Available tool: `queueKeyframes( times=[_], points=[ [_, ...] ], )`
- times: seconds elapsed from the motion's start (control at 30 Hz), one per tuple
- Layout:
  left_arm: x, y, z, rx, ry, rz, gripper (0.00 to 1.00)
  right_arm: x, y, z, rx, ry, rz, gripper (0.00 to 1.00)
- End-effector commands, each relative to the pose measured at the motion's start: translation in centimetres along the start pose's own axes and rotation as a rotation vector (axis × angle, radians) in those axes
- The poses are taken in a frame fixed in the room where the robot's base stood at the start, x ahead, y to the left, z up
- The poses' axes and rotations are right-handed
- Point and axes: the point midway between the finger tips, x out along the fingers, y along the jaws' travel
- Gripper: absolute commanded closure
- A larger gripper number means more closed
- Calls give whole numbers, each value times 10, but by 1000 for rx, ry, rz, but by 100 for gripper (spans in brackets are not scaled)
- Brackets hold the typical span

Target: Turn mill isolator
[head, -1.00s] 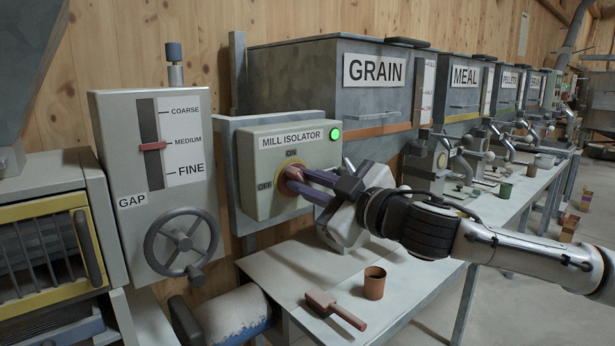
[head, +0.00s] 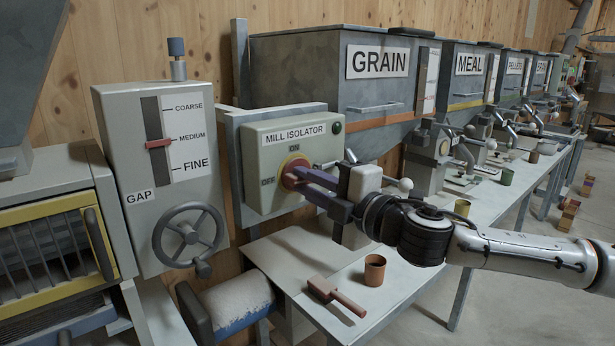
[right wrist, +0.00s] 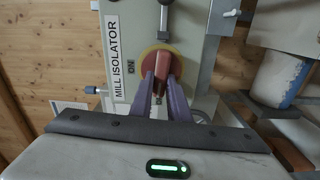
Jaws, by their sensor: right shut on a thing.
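The mill isolator (head: 258,198) is a pale green-grey box on a wall panel, marked ON at the top and OFF at the left. Its red knob (head: 288,180) sits on a yellow disc at the front. My right gripper (head: 303,179) is shut on the knob with its purple fingers. In the right wrist view the red knob (right wrist: 164,66) shows between the two fingers (right wrist: 162,88), with ON to its left. The lamp (head: 336,127) at the box's upper right is dark. The fingers partly hide the knob, so its exact angle is hard to tell. My left gripper is not in view.
The gap box (head: 122,112) with its slider and handwheel (head: 187,235) stands close on the left. The grain bin (head: 290,75) stands behind on the right.

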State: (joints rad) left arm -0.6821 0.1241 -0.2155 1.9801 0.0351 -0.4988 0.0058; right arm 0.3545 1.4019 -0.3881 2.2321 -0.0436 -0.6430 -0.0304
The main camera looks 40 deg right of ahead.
Motion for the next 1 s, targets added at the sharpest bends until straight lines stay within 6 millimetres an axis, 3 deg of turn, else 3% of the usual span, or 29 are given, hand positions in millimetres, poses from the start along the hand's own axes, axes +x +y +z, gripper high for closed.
queueKeyframes(
  times=[0.3,0.77,0.8,0.9,1.0],
  points=[
    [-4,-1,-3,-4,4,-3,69,0,-1,0,-97,1,-1,100],
    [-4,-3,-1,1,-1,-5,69,0,-2,0,-112,1,-1,100],
    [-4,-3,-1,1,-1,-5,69,0,-2,0,-112,1,-1,83],
    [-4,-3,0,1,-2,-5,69,0,-2,0,-111,1,-1,66],
    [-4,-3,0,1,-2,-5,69,0,-2,0,-111,1,-1,66]
  ],
)
